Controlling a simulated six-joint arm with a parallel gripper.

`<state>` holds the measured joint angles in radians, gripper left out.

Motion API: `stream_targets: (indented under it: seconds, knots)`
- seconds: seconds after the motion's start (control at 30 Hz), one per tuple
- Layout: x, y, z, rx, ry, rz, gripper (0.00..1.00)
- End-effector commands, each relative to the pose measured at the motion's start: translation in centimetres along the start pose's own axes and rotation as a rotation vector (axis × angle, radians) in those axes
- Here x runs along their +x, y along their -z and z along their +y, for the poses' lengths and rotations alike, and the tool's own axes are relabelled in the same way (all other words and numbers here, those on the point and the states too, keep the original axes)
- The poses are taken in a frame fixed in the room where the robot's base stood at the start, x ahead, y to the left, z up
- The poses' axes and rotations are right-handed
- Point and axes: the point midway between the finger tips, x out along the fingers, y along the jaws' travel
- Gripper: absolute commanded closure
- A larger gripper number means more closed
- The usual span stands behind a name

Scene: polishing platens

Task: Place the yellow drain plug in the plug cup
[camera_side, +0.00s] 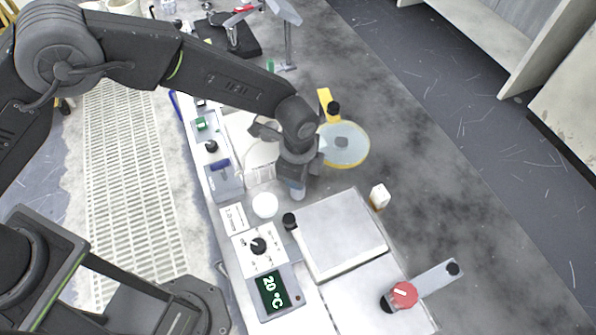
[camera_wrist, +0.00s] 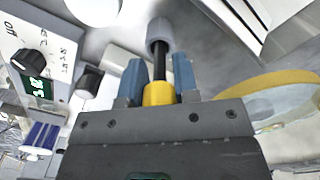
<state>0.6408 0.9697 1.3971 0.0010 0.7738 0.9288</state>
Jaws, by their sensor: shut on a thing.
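My gripper (camera_wrist: 160,75) is shut on the yellow drain plug (camera_wrist: 158,94), whose yellow part sits between the two blue fingers in the wrist view. A black stem (camera_wrist: 158,66) runs on from it to a grey cylinder (camera_wrist: 160,34). I cannot tell whether that cylinder is the plug's end or a separate thing. In the side view my gripper (camera_side: 296,186) points down just behind the square grey plate, and the plug's yellow is hidden there. A round white piece (camera_side: 265,205) stands left of the gripper. I cannot tell for sure which thing is the plug cup.
The square grey plate (camera_side: 341,234) lies in front, with a black knob (camera_side: 290,220) at its corner. A round yellow-rimmed platen (camera_side: 343,145) is behind right. A small white block (camera_side: 379,196), a red knob (camera_side: 404,294) and a 20 °C display (camera_side: 272,290) stand around. The right counter is clear.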

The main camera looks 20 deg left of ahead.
Motion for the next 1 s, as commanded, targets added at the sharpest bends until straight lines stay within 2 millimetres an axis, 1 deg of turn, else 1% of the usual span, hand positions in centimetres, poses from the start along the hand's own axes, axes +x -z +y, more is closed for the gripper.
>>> stream_targets:
  seconds: [0.13,0.17,0.4,0.43,0.67,0.77,0.87,1.0]
  knots:
    - [0.3,0.0,0.0,0.000,-0.001,-0.001,0.95]
    - [0.3,0.0,0.0,0.000,-0.001,0.000,0.71]
    - [0.3,0.0,0.0,0.000,0.000,0.000,0.48]
    - [0.3,0.0,0.0,0.000,0.000,0.000,0.46]
    - [0.2,0.0,0.0,0.000,0.000,0.000,0.46]
    - [-0.5,0.0,0.0,0.000,0.002,0.001,0.46]
    - [-1.8,0.0,-0.1,0.000,0.002,0.002,0.46]
    - [-4.8,0.1,-0.1,0.000,0.004,0.003,0.46]
